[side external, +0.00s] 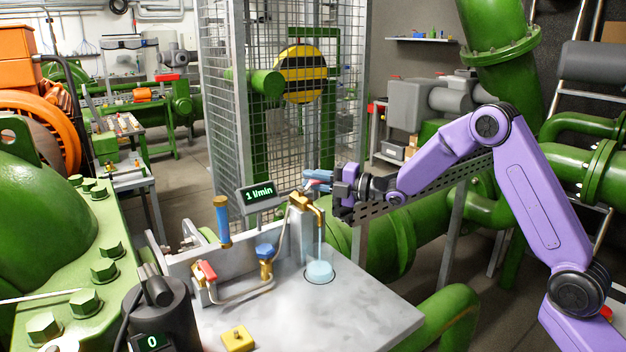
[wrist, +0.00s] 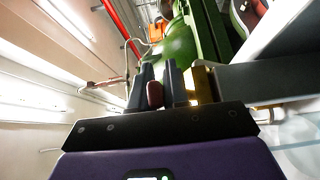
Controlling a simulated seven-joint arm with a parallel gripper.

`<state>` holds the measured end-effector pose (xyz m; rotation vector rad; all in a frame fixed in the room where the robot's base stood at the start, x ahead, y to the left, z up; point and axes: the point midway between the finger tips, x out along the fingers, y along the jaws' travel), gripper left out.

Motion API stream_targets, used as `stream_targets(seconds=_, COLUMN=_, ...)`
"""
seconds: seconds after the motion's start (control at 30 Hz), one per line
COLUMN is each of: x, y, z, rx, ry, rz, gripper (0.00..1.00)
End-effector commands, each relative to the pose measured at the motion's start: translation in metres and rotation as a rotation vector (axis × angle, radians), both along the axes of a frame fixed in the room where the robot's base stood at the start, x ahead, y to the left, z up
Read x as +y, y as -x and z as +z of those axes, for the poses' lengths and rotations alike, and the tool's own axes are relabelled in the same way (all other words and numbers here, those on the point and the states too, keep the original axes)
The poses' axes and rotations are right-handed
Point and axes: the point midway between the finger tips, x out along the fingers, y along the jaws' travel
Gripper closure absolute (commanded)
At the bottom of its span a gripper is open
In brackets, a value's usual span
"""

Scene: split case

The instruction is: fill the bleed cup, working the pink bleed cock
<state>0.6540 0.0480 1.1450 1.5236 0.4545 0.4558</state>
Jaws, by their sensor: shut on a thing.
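My gripper (side external: 317,181) reaches in from the right at the top of the brass bleed fitting (side external: 306,201). In the wrist view my gripper (wrist: 158,82) has its two grey-blue fingers closed around a dark pinkish-red handle (wrist: 155,95), the pink bleed cock. In the side view the fingers mostly hide the cock. A thin pale-blue stream (side external: 321,235) falls from the brass spout. It lands in the clear bleed cup (side external: 319,272) on the grey bench top, which holds light-blue liquid. The exact fill level is hard to read.
A display (side external: 257,194) reads 1 l/min. A red-handled valve (side external: 207,270), a blue-knobbed valve (side external: 264,252) and a blue-and-brass cylinder (side external: 222,220) stand left of the cup. A yellow block (side external: 237,339) lies at the bench front. The bench right of the cup is clear.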

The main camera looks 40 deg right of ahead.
Motion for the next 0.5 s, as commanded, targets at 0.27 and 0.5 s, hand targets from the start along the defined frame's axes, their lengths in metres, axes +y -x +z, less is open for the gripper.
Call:
stream_targets(seconds=0.27, x=-0.0003, y=0.0017, z=0.0003, rx=-0.001, ry=0.001, rz=-0.032, gripper=1.00)
stream_targets(seconds=0.5, x=-0.0003, y=0.0017, z=0.0002, rx=0.000, ry=0.001, rz=-0.031, gripper=0.65)
